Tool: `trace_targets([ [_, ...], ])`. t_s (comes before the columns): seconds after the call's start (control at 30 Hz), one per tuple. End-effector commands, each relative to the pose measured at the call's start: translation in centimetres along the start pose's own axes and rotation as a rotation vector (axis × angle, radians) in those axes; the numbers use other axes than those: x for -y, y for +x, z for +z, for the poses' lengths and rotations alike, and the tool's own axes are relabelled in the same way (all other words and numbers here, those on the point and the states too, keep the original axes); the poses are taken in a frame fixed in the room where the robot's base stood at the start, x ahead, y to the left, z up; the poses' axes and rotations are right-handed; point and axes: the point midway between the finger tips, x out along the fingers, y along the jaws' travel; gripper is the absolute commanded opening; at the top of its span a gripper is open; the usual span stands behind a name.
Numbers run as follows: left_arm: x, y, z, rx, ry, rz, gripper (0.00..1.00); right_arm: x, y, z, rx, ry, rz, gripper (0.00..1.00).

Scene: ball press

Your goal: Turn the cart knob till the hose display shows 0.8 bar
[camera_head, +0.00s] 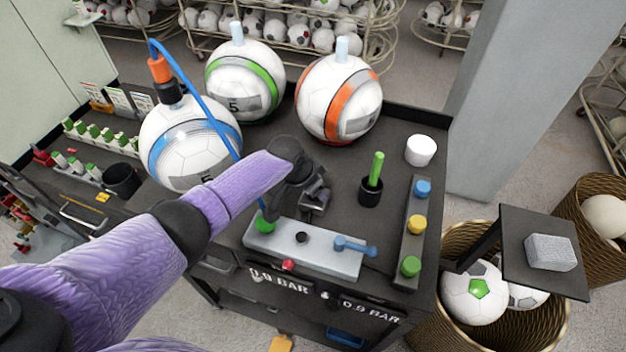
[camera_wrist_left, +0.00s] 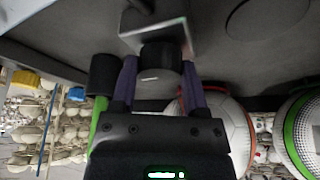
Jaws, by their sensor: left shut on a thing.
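My left gripper (camera_head: 312,203) reaches over the middle of the black cart top (camera_head: 395,140). In the left wrist view, its purple fingers are shut on a dark round knob (camera_wrist_left: 160,62) with a small white mark. The knob sits against a grey block (camera_wrist_left: 172,32); in the head view the gripper mostly hides it. A blue hose (camera_head: 205,105) runs from a ball's orange and black fitting (camera_head: 160,70) down behind my arm. My right gripper is out of view.
A grey panel (camera_head: 325,258) with a blue lever (camera_head: 355,247) and red button (camera_head: 288,265) lies in front of my gripper. A black cup with a green stick (camera_head: 375,170) and a strip of coloured buttons (camera_head: 415,225) stand right. Balls with blue, green (camera_head: 245,75) and orange (camera_head: 340,100) bands stand behind.

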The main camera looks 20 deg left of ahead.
Motion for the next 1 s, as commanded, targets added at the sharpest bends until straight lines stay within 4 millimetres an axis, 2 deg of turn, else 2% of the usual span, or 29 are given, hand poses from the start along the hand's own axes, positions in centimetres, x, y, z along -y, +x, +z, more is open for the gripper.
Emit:
trace_targets([
  [0.03,-0.1,-0.3,-0.1,-0.001,-0.025,-0.009,0.0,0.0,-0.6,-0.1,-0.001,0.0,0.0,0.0],
  [0.3,-0.1,-0.2,-0.2,-0.002,-0.14,-0.056,0.0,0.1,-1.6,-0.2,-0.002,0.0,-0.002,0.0],
  [0.9,-0.1,0.0,-0.1,-0.005,-0.184,-0.076,0.0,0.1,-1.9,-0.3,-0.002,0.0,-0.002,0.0],
  [0.93,-0.1,0.0,-0.2,-0.005,-0.183,-0.076,0.6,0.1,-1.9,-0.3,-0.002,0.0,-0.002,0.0],
  [1.0,-0.1,0.0,-0.1,-0.004,-0.183,-0.076,0.75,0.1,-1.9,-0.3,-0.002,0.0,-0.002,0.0],
])
